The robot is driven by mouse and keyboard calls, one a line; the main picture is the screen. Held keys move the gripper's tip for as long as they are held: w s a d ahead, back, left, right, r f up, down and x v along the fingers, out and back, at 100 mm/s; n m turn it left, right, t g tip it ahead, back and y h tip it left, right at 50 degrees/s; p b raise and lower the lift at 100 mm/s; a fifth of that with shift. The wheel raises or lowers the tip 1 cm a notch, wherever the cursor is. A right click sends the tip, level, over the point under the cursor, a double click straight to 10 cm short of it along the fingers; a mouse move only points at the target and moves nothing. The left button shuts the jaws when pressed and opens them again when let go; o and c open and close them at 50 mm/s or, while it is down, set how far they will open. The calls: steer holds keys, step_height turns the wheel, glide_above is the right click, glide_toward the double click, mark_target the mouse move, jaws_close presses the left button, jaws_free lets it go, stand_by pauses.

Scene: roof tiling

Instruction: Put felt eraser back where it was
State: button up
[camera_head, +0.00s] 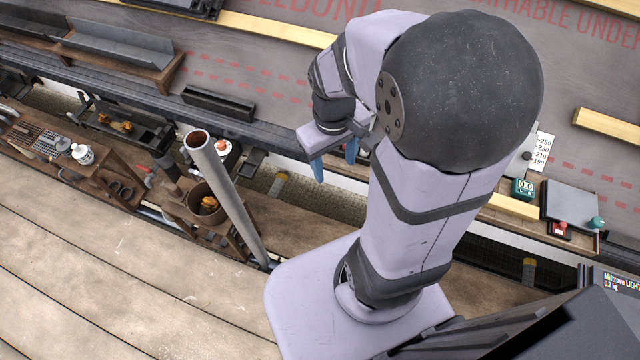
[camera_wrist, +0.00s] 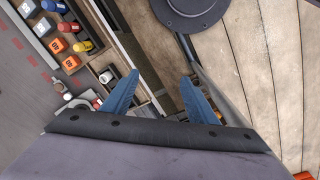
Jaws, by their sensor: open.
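My gripper (camera_head: 335,160) hangs over the dark gap at the roof's lower edge, left of my arm. Its two blue fingers are apart, and they also show in the wrist view (camera_wrist: 159,78) with nothing between them. I cannot pick out the felt eraser for certain in either view; my arm hides part of the roof and the ledge. Nor can I tell where it was before.
A grey pipe (camera_head: 228,200) leans up left of my gripper. A brown bucket (camera_head: 207,203) and a white bottle (camera_head: 82,154) stand on wooden stands. In the wrist view, coloured blocks, one orange (camera_wrist: 57,46), sit upper left. A teal device (camera_head: 522,188) lies right.

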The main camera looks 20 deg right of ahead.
steer(key=s+a+m, duration=0.1)
steer(key=s+a, duration=0.2)
steer(key=a, duration=0.2)
steer(key=shift+s+a+f+m+y, duration=0.15)
steer(key=shift+s+f+m+y, duration=0.1)
steer(key=shift+s+m+y, duration=0.1)
steer(key=shift+r, duration=0.1)
step_height(320, 180, up, 22)
steer(key=p, duration=2.2)
